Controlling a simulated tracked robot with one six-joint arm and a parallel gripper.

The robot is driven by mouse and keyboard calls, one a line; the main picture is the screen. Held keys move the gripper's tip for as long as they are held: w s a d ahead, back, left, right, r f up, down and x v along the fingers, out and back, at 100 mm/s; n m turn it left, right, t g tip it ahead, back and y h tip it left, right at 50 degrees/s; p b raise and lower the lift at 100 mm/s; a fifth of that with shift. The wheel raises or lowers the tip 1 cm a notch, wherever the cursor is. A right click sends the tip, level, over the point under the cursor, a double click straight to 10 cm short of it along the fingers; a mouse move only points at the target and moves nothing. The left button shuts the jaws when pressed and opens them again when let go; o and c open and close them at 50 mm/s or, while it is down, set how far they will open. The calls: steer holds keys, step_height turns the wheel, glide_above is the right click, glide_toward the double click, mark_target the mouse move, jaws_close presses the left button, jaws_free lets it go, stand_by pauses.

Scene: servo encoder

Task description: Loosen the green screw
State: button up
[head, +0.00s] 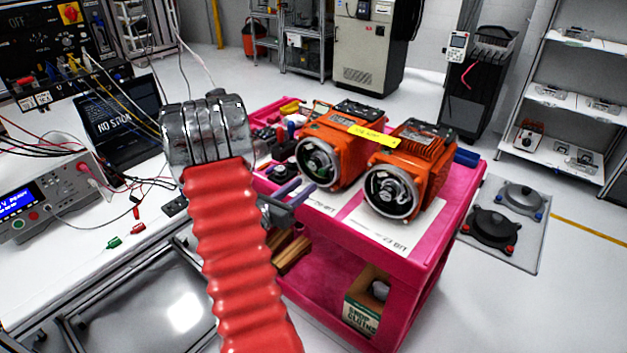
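Two orange servo motors stand on a pink cart (450,235): the left motor (345,130) and the right motor (418,150). Their round open ends face me. Inside the left motor's round end (318,163) there is a greenish patch. The right motor's end (390,192) shows a metal ring with parts inside. I cannot make out a green screw as such in either. My gripper (298,194) seems to be the small grey part showing beyond my red sleeved arm, low and left of the left motor's end, apparently apart from it. Its fingers are too small and partly hidden to judge.
Tools crowd the cart's left side, and white printed sheets (385,228) lie before the motors. A white bench at left holds a laptop (120,125), wires and a meter (45,205). Floor right of the cart is partly clear.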

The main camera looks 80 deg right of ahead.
mark_target(319, 173)
steer(key=shift+x, duration=3.1)
steer(key=shift+c, duration=0.4)
jaws_close()
